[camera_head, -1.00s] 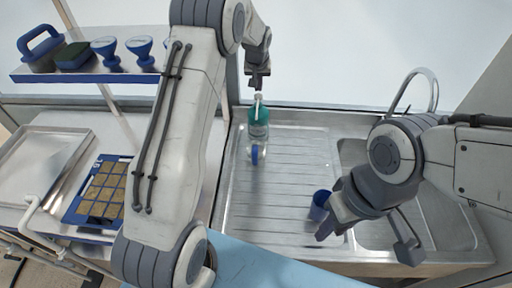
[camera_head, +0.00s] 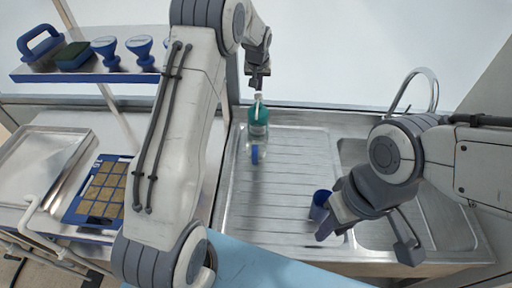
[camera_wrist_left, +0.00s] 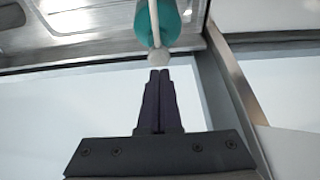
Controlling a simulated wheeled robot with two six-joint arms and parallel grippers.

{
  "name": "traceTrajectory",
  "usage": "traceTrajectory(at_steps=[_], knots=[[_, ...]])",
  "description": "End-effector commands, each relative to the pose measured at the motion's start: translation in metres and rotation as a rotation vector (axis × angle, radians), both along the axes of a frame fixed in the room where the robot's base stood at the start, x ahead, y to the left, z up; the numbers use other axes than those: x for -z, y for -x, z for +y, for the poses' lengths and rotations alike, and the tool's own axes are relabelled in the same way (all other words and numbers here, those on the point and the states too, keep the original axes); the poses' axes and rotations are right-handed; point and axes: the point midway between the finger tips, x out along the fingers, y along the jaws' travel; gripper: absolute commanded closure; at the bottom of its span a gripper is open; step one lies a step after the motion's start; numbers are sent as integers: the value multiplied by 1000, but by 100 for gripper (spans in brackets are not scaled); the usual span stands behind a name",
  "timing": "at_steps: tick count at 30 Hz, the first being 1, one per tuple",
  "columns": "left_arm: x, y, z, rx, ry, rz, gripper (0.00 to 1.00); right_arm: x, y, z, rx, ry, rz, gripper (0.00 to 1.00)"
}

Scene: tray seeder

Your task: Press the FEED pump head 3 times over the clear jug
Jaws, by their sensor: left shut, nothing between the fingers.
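The pump bottle (camera_head: 258,116), with teal contents and a pale pump head (camera_head: 258,97), stands at the back of the steel drainer. The clear jug (camera_head: 252,150), with a blue handle, is just in front of it. My left gripper (camera_head: 258,86) is shut and empty, fingers pointing down directly above the pump head. In the left wrist view the closed fingertips (camera_wrist_left: 159,72) are at the pale pump head (camera_wrist_left: 158,57); I cannot tell if they touch it. My right gripper (camera_head: 332,226) is beside a blue cup (camera_head: 320,203); its jaws are not clear.
A sink with a curved tap (camera_head: 424,76) lies at the right. A shelf (camera_head: 90,76) at the upper left holds blue tools. A seed tray (camera_head: 84,222) with brown cells and a metal tray (camera_head: 24,192) lie at the left. The ribbed drainer (camera_head: 285,182) is mostly clear.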

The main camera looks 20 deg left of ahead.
Motion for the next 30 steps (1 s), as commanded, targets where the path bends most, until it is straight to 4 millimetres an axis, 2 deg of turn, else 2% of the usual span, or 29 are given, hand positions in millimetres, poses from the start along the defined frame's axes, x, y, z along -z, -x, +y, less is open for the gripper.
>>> traceTrajectory(at_steps=[24, 30], knots=[[31, 1, 0, 0, 0, 3, 100, 21, 0, 0, 0, 0, 0, 65], [31, 1, 0, 0, 0, 5, 100, 20, 0, 0, 0, 0, 0, 65]])
